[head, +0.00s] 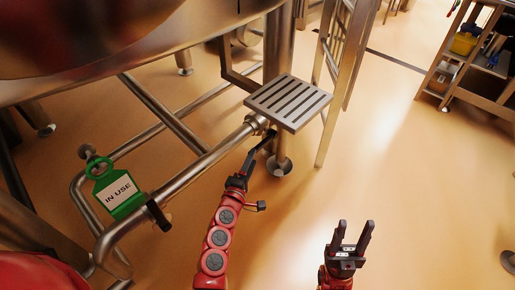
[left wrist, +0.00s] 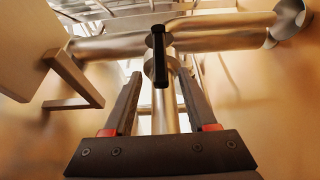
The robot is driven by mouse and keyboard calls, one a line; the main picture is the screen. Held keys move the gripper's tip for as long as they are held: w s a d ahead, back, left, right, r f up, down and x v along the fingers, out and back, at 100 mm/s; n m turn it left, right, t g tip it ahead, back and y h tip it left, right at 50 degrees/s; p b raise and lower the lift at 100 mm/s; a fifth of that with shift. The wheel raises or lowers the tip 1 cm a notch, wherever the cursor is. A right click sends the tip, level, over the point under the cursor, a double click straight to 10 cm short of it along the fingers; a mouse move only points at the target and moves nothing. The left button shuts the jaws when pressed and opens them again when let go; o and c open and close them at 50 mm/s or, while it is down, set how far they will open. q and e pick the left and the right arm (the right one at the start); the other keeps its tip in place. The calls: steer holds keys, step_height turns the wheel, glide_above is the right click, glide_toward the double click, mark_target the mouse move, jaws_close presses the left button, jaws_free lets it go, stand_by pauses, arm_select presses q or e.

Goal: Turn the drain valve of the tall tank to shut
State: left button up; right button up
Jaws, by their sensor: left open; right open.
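A steel tank (head: 90,45) fills the upper left of the head view, with steel pipes (head: 185,173) below it. In the left wrist view a black lever handle (left wrist: 159,55) stands upright in the picture, in front of a pipe junction. My left gripper (left wrist: 160,78) is open, its fingertips on either side of the handle's lower end; no contact shows. In the head view my left gripper (head: 258,153) is at the pipe end beneath a slotted step. A second black handle (head: 158,215) sits on the lower-left pipe. My right gripper (head: 354,232) is open and empty, over bare floor.
A green IN USE tag (head: 118,194) hangs by the lower-left pipe. The slotted metal step (head: 289,101) juts out just above my left gripper. A ladder-like frame (head: 341,65) stands behind it. A shelf rack (head: 470,58) is at the upper right.

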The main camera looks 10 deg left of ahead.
mark_target(257, 148)
arm_select(q)
steer(key=x, duration=0.6)
steer(key=shift+b, duration=0.35)
jaws_close()
stand_by(1.1)
